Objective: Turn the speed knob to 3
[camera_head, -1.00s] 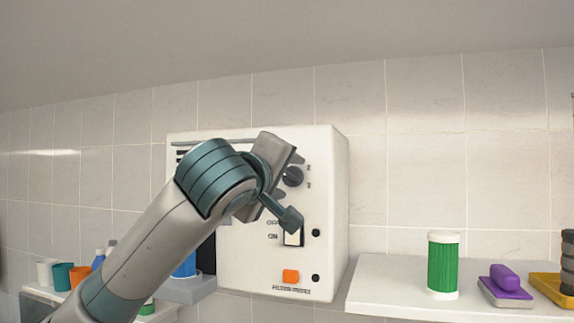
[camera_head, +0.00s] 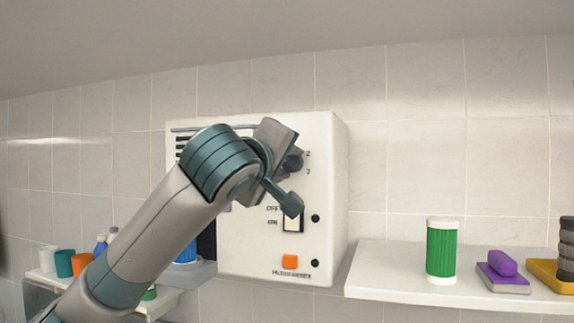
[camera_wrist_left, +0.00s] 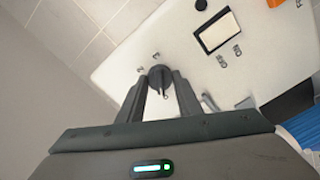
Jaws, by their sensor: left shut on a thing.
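My right gripper is not in view.
Below the knob are a white rocker switch (camera_head: 292,222) marked OFF and ON and an orange button (camera_head: 290,261). A shelf (camera_head: 390,285) at the right holds a green canister (camera_head: 441,250) and a purple brush (camera_head: 502,265). Several cups stand at the lower left.

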